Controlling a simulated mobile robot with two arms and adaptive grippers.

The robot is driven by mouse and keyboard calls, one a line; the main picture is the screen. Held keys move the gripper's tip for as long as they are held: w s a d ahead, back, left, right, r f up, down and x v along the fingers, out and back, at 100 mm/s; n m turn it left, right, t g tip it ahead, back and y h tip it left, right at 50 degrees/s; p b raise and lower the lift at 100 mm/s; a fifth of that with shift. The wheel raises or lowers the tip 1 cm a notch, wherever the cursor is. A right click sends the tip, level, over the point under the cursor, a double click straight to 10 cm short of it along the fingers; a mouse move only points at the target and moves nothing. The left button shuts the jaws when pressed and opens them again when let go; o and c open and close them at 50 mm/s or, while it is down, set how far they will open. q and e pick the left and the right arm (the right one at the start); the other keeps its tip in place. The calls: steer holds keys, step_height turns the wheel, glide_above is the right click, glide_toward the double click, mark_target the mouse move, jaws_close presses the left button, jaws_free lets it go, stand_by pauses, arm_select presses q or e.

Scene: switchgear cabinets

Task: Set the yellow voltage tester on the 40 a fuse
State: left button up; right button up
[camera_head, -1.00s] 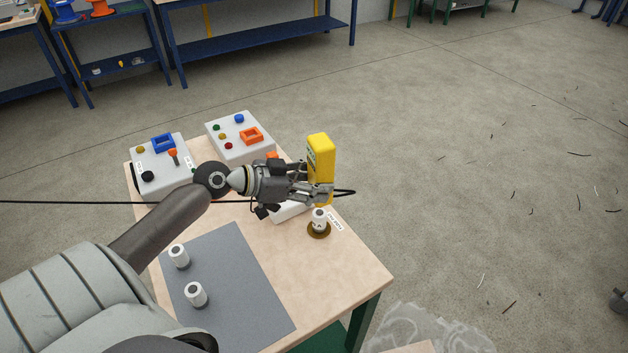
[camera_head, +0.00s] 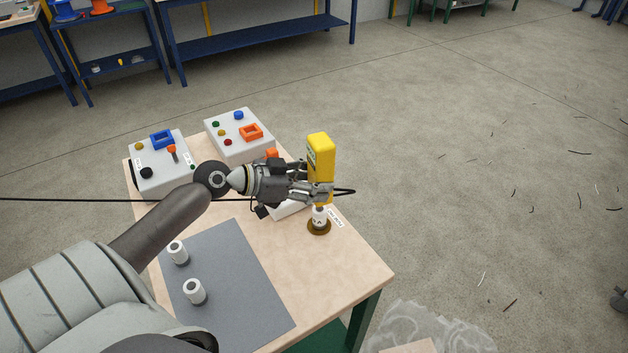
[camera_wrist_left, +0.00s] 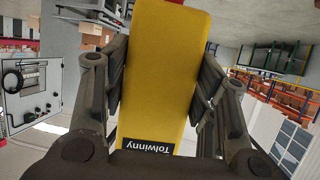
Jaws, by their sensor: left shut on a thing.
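My left gripper (camera_head: 311,192) is shut on the yellow voltage tester (camera_head: 320,156) and holds it upright. The tester fills the middle of the left wrist view (camera_wrist_left: 160,75) between the two fingers. Right below it a white fuse (camera_head: 319,217) stands on a round brown base (camera_head: 318,228) with a label beside it, too small to read. The tester's lower end appears to meet the fuse top; I cannot tell whether they touch. Two more white fuses stand on the grey mat, one farther back (camera_head: 177,252) and one nearer (camera_head: 194,291). My right gripper is not in view.
The wooden table (camera_head: 345,270) carries the grey mat (camera_head: 240,290). Two control boxes with buttons stand at the back, one left (camera_head: 160,176) and one right (camera_head: 227,145). A white box is partly hidden behind my gripper. A black cable crosses the view.

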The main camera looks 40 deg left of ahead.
mark_target(311, 160)
arm_select(q)
steer(key=shift+f+b, duration=0.4)
steer(key=shift+f, duration=0.05)
stand_by(0.3)
stand_by(0.8)
steer(key=shift+r+p, duration=0.4)
steer(key=shift+r, duration=0.1)
steer(key=shift+r+p, duration=2.15)
steer(key=shift+r, duration=0.9)
